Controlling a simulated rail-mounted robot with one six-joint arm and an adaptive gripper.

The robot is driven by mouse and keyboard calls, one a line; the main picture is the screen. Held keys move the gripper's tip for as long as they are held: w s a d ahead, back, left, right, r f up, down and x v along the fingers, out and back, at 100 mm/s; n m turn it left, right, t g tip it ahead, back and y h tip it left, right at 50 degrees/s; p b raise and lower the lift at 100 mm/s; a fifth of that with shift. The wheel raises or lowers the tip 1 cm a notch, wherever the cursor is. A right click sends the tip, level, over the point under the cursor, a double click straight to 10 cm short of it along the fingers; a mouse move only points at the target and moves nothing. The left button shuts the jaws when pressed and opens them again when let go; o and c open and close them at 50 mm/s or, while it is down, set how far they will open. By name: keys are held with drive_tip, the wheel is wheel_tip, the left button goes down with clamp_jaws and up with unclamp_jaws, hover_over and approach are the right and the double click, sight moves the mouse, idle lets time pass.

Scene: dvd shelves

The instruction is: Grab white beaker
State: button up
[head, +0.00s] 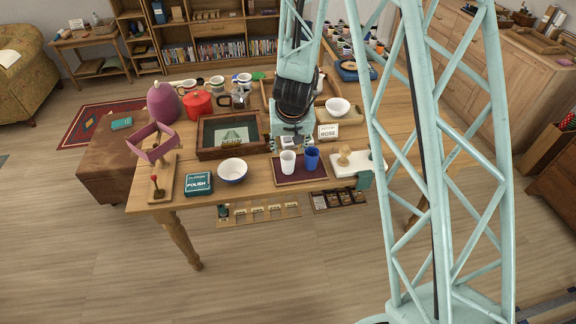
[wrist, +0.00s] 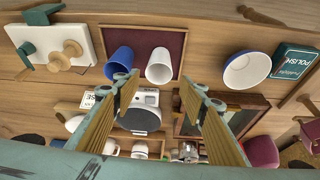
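The white beaker (head: 287,162) stands upright on a dark red tray (head: 300,177) near the table's front edge. A blue beaker (head: 311,159) stands close to its right on the same tray. In the wrist view the white beaker (wrist: 160,66) shows just beyond my fingertips, with the blue beaker (wrist: 120,62) to its left. My gripper (wrist: 160,86) is open and empty, its two fingers spread apart. In the head view my gripper (head: 291,141) is just behind the white beaker, partly hidden by my arm.
A glass-topped wooden box (head: 232,134) is left of my gripper, and a white bowl with a blue rim (head: 232,171) left of the tray. A ROSE sign (head: 328,131) and a white board with a wooden stamp (head: 344,157) are to the right. A grey-white device (wrist: 138,112) lies below my fingers.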

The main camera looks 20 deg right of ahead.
drive_tip(key=b, duration=0.2)
approach(288, 159)
drive_tip(key=shift+a+f, duration=0.2)
drive_tip(key=shift+f, duration=0.85)
drive_tip(key=shift+b+x, duration=1.25)
drive_tip(key=shift+x, duration=1.35)
drive_tip(key=shift+s, duration=0.15)
drive_tip(key=shift+c, duration=0.7)
drive_tip(key=c, duration=0.5)
